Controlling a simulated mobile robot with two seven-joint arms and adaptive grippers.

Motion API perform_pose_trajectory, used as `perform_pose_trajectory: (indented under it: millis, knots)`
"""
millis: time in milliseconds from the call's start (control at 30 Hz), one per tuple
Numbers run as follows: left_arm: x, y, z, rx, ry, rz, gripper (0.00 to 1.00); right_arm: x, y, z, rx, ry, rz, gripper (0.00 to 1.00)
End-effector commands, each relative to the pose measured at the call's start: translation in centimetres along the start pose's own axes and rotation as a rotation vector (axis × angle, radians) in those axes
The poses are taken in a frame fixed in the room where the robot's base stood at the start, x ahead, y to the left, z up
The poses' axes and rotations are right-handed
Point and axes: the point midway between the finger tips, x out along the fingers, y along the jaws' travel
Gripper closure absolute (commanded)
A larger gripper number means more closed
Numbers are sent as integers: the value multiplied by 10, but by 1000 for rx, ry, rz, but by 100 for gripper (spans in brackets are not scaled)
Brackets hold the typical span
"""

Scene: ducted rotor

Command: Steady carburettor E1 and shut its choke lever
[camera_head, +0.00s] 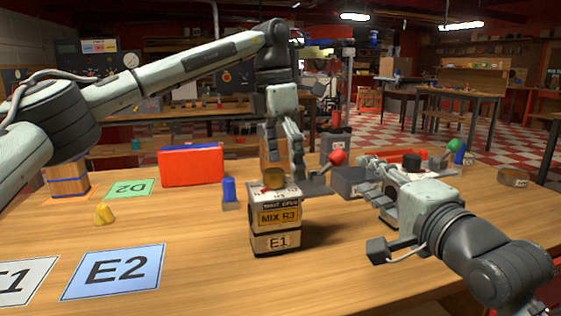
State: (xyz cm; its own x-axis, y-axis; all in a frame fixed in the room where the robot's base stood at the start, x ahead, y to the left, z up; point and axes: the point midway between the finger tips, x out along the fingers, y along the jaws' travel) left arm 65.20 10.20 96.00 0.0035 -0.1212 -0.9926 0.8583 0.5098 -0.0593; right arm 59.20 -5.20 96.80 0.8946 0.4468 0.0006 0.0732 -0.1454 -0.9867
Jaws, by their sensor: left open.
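Carburettor E1 (276,240) is a grey box standing upright on the wooden table, with an orange "MIX R3" label and a brass-coloured round part (274,178) on top.
A second box unit with a green knob (453,146) stands behind my right gripper. A red bin (191,166), blue cylinder (229,190), yellow piece (104,214) and the E2 card (114,271) lie to the left. The table front is clear.

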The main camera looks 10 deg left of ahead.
Motion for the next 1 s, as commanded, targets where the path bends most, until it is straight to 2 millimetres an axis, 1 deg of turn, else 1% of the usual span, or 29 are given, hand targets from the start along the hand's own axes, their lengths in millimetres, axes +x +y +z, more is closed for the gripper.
perform_pose_trajectory:
  millis: [67, 167, 267, 500, 700, 833, 1000]
  knots:
    - [-7, -2, -4, 46, 65, 38, 0, 0, 0, 0, 0, 0, 0, 66]
    - [-8, -2, -9, 73, 106, 56, 0, 0, 0, 0, 0, 0, 0, 66]
    - [2, -1, -11, 79, 117, 58, 0, 0, 0, 0, 0, 0, 0, 66]
    - [39, 0, -15, 78, 113, 55, 0, 0, 0, 0, 0, 0, 0, 66]
    - [61, 2, -17, 76, 111, 55, 0, 0, 0, 0, 0, 0, 0, 66]
    - [66, 3, -17, 75, 109, 56, 0, 0, 0, 0, 0, 0, 0, 66]
    - [67, 2, -17, 75, 109, 56, 0, 0, 0, 0, 0, 0, 0, 66]
